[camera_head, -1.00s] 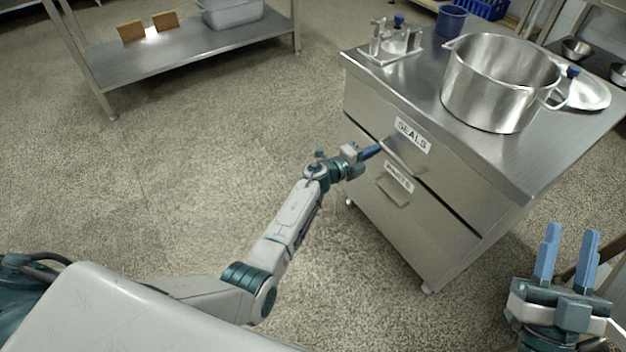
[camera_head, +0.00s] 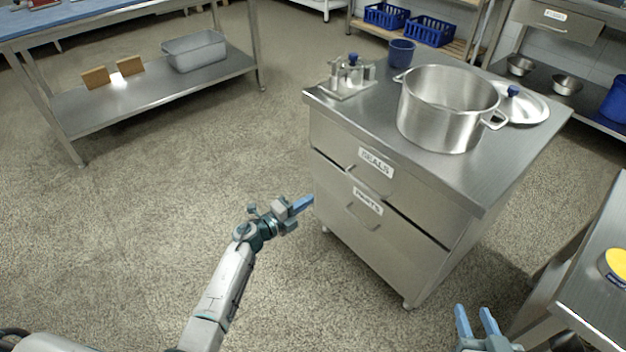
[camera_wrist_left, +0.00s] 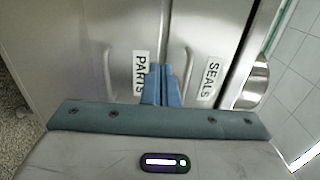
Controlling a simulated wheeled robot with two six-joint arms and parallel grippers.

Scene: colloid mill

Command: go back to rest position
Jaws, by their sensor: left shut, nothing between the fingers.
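My left gripper (camera_head: 303,205) is shut and empty, held in front of the left edge of the steel drawer cabinet (camera_head: 400,245). In the left wrist view its blue fingers (camera_wrist_left: 162,85) are together, pointing at the cabinet front between the labels PARTS and SEALS. The SEALS drawer (camera_head: 347,158) is the upper one and the PARTS drawer (camera_head: 335,192) the lower one. Both look closed or nearly so. My right gripper (camera_head: 476,325) is at the bottom right of the head view, its two blue fingers apart with nothing between them.
A large steel pot (camera_head: 440,115), a lid (camera_head: 528,108), a blue cup (camera_head: 401,52) and a small metal fixture (camera_head: 348,85) stand on the cabinet. A table (camera_head: 590,270) with a yellow-topped container (camera_head: 617,263) is at right. The floor left of the cabinet is clear.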

